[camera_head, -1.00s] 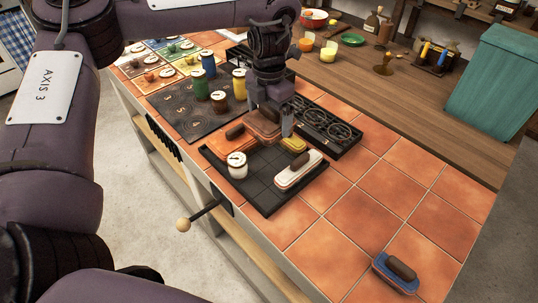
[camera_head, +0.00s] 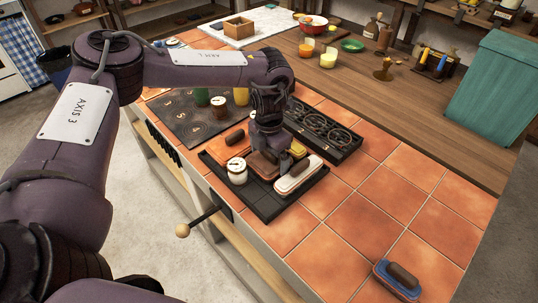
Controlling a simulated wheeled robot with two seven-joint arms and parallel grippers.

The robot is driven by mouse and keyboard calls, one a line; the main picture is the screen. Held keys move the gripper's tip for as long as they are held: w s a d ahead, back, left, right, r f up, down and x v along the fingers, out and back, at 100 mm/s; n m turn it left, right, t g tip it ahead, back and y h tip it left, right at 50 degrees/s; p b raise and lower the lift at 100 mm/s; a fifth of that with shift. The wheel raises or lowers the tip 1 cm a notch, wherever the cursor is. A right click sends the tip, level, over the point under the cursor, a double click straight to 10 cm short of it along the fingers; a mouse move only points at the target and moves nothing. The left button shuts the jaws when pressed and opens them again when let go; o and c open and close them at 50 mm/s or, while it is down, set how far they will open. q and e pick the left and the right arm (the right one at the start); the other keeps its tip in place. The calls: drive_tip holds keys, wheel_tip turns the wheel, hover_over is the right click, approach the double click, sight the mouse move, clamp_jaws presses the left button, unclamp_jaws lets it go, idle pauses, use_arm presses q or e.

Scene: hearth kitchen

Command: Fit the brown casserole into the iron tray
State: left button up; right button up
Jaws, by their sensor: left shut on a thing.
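The iron tray (camera_head: 266,203) is a dark, gridded, shallow tray on the tiled counter. My left gripper (camera_head: 269,152) comes down over its middle, shut on the brown casserole (camera_head: 262,166). The casserole is low between the white jar and the white casserole; whether it rests on the tray floor I cannot tell. The gripper hides its top. In the tray stand an orange casserole (camera_head: 236,148) at the back left, a white lidded jar (camera_head: 237,171) at the left, a white casserole (camera_head: 299,175) at the right and a small yellow piece (camera_head: 298,150) behind. My right gripper is not in view.
A black rack with rings (camera_head: 322,127) stands right behind the tray. A dark mat (camera_head: 187,120) with several jars lies to the left. A blue casserole (camera_head: 399,279) sits at the front right. The tiles between it and the tray are clear.

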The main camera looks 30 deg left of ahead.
use_arm(q)
drive_tip(key=o, duration=0.9)
drive_tip(key=shift+f, duration=0.1)
wheel_tip(320, 180, up, 12)
drive_tip(key=shift+r, duration=0.2)
